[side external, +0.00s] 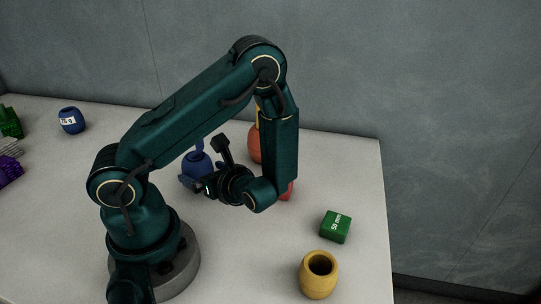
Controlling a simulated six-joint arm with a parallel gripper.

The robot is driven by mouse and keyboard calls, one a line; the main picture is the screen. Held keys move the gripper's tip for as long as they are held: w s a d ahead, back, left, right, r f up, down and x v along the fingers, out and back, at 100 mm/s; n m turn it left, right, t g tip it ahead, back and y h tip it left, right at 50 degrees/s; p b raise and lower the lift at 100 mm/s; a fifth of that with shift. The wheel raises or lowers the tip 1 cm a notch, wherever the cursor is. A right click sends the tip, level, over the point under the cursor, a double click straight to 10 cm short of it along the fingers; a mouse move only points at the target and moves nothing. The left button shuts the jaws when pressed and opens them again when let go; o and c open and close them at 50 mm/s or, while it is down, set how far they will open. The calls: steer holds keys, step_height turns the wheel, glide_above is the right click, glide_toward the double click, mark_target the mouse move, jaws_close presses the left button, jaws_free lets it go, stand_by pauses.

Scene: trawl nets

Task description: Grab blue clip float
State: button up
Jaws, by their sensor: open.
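A blue float (197,164) with a narrow blue piece rising from its top stands on the table in the middle of the side view. My gripper (205,163) is open right at it, its dark jaws spread, one up by the float's right side and the other low near its front. The gripper covers part of the float. I cannot tell whether the jaws touch it.
An orange-red float (254,145) with a yellow top is partly hidden behind my arm. A green box (335,226) and a yellow barrel (318,275) stand at right. A blue labelled barrel (71,120) and green, grey and purple pieces (9,170) are at left.

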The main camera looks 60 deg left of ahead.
mark_target(197, 170)
steer(key=shift+x, duration=2.15)
steer(key=c, duration=1.1)
steer(key=shift+c, duration=0.2)
